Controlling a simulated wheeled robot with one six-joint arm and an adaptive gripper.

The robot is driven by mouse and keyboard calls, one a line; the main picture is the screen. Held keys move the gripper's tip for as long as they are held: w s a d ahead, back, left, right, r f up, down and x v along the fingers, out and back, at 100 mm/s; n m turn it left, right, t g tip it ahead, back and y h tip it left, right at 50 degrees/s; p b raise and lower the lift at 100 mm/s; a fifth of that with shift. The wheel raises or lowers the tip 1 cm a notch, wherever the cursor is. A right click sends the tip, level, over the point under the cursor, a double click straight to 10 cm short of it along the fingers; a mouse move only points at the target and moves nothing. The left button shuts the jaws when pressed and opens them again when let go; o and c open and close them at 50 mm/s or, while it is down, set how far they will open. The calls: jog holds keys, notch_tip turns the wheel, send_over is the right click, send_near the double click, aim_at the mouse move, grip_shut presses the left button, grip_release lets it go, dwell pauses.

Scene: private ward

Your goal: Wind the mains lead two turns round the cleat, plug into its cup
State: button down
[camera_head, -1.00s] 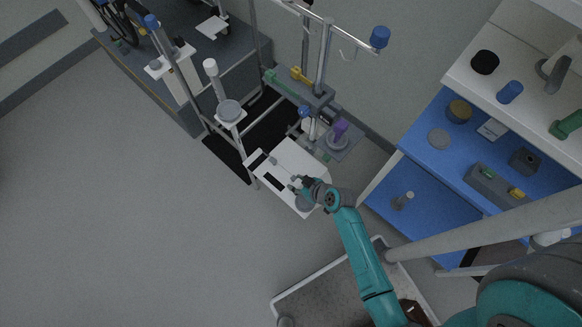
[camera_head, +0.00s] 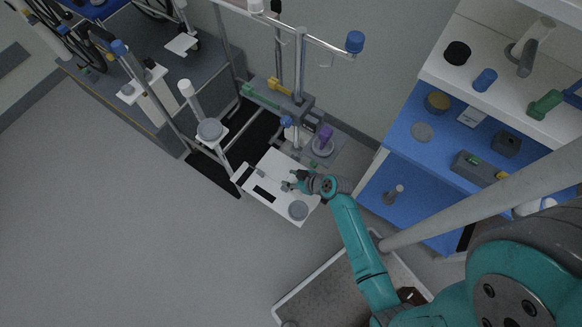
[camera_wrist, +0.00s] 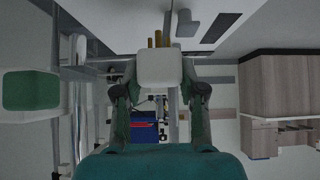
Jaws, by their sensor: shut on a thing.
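My gripper (camera_head: 289,184) is over the right part of a white board (camera_head: 285,206). In the wrist view my gripper (camera_wrist: 160,85) is shut on the plug (camera_wrist: 160,68), a pale block with brass-coloured pins pointing away. A grey round piece (camera_head: 298,210), perhaps the cup, sits near the board's front corner, beside and apart from my gripper. A small grey piece (camera_head: 262,171) stands near the board's back-left edge; I cannot tell whether it is the cleat. I cannot make out the lead clearly in either view.
A pole stand (camera_head: 298,80) with a crossbar rises behind the board. A purple item (camera_head: 325,133) stands on a shelf beside it. A blue-and-white shelf unit (camera_head: 415,175) is at the right. Open floor (camera_head: 110,230) lies at the left.

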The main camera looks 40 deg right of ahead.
jog(key=w, duration=0.3)
jog(key=w+a, duration=0.1)
jog(key=w, duration=0.3)
jog(key=w+a, duration=0.1)
jog(key=w, duration=0.3)
jog(key=shift+a, duration=0.25)
jog(key=w+a, duration=0.4)
jog(key=shift+a, duration=0.3)
jog(key=shift+s+a, duration=0.35)
jog(key=shift+a, duration=0.45)
jog(key=s, duration=0.5)
jog(key=s+a, duration=0.1)
jog(key=s, duration=0.1)
jog(key=shift+s+a, duration=0.1)
jog(key=shift+s, duration=0.05)
jog(key=s+d, duration=0.1)
jog(key=s, duration=0.2)
jog(key=s+d, duration=0.2)
jog(key=s, duration=0.1)
jog(key=s+d, duration=0.1)
jog(key=s, duration=0.2)
jog(key=shift+d, duration=0.3)
jog(key=shift+s+d, duration=0.4)
jog(key=shift+s, duration=0.05)
